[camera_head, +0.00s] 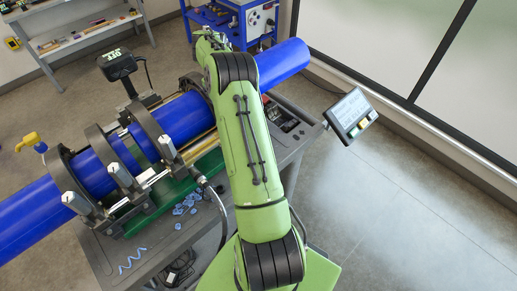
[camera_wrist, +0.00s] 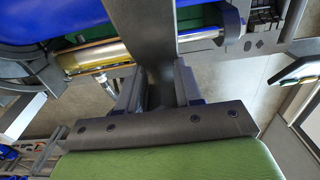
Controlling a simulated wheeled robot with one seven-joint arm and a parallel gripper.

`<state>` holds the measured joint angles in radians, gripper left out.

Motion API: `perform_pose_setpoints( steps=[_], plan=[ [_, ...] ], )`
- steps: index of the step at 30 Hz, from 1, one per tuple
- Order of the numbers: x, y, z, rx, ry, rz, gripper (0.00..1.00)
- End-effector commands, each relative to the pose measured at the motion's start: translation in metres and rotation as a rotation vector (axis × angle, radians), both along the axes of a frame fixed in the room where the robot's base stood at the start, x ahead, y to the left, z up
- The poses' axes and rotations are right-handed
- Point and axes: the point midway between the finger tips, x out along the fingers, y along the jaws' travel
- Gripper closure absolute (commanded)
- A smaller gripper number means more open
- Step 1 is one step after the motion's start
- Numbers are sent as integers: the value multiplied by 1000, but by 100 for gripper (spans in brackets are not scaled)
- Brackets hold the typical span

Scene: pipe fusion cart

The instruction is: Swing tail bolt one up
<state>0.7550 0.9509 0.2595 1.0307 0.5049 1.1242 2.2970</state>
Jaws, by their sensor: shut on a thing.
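A cart carries a blue pipe (camera_head: 185,118) held in dark ring clamps (camera_head: 92,140). Three upright clamp bolts with pale heads show along the near side: one at the left (camera_head: 76,203), one in the middle (camera_head: 119,174), one at the right (camera_head: 167,148). I cannot tell which, if any, is tail bolt one. In the wrist view, my gripper (camera_wrist: 158,88) is shut on a dark grey part (camera_wrist: 148,35) that runs up between its fingers beside the blue pipe. The part's full shape is hidden. In the head view my green arm hides the gripper's grasp.
A screen (camera_head: 351,113) stands out at the cart's right. Another black display (camera_head: 117,64) stands behind the pipe. Blue shavings (camera_head: 187,204) lie on the cart's tray. A shelf and a blue trolley (camera_head: 243,20) are behind. Floor at the right is clear.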

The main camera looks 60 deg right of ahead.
Motion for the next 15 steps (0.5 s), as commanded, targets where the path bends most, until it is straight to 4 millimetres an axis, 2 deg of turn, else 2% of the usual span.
perform_pose_setpoints(
  steps=[3,6,11,15],
  plan=[
    [4,0,-2,2,2,1,76],
    [6,-1,-2,2,2,1,99],
    [7,-1,-2,2,2,1,100],
    [17,-3,-5,1,0,2,100]
  ],
)
